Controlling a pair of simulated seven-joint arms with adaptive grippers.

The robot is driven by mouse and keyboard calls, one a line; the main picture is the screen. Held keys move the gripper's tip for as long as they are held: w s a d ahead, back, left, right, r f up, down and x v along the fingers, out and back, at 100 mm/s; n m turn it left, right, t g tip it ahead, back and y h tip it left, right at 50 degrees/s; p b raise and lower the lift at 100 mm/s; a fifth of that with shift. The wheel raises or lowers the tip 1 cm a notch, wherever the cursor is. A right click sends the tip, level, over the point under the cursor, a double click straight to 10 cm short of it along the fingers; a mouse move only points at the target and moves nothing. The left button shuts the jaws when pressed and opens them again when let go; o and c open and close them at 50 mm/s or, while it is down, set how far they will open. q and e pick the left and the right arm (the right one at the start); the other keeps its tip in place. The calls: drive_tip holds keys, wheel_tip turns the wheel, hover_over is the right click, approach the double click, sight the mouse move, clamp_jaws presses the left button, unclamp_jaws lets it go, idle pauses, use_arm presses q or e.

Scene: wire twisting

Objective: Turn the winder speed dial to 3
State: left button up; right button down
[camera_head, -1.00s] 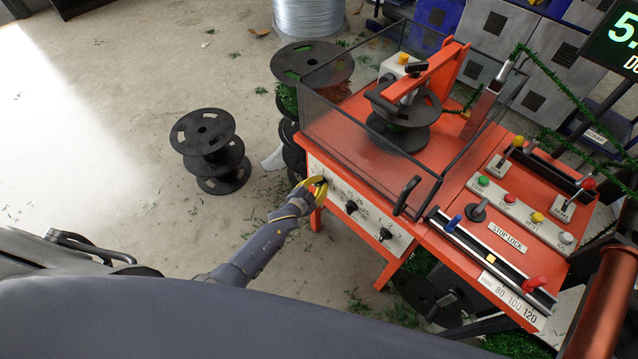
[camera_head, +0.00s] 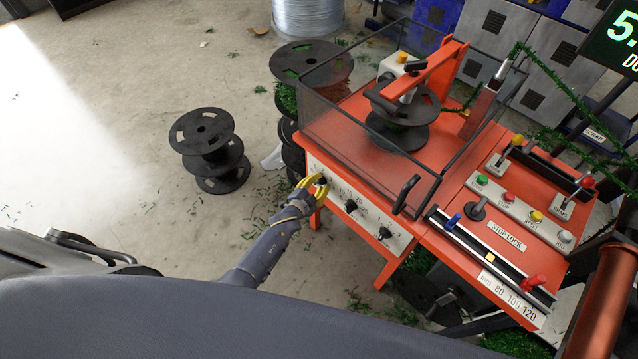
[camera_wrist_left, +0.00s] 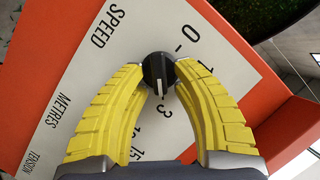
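The winder speed dial (camera_wrist_left: 158,73) is a small black knob with a white pointer line, on a pale panel (camera_wrist_left: 88,70) marked SPEED. In the left wrist view its pointer is directed down the picture, towards the printed 3. The 0 and 1 also show; the 2 is hidden behind a finger. My left gripper (camera_wrist_left: 159,68) has its yellow fingertips on either side of the dial, seemingly touching it. In the head view the left gripper (camera_head: 317,184) is at the left end of the orange winder's front panel (camera_head: 366,222). My right gripper is not in view.
Two more black knobs (camera_head: 351,206) (camera_head: 385,233) sit to the right on the same panel. A clear guard (camera_head: 345,125) stands above it on the orange machine. Black spools (camera_head: 203,130) stand on the floor to the left, with open floor around them.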

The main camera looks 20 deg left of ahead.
use_arm(q)
drive_tip(key=shift+o, duration=0.5)
drive_tip(key=shift+s+a+r, duration=0.1)
drive_tip(key=shift+s+a, duration=0.1)
drive_tip(key=shift+s, duration=0.4)
drive_tip(key=v, duration=1)
drive_tip(key=shift+s+r, duration=0.15)
drive_tip(key=shift+s, duration=0.15)
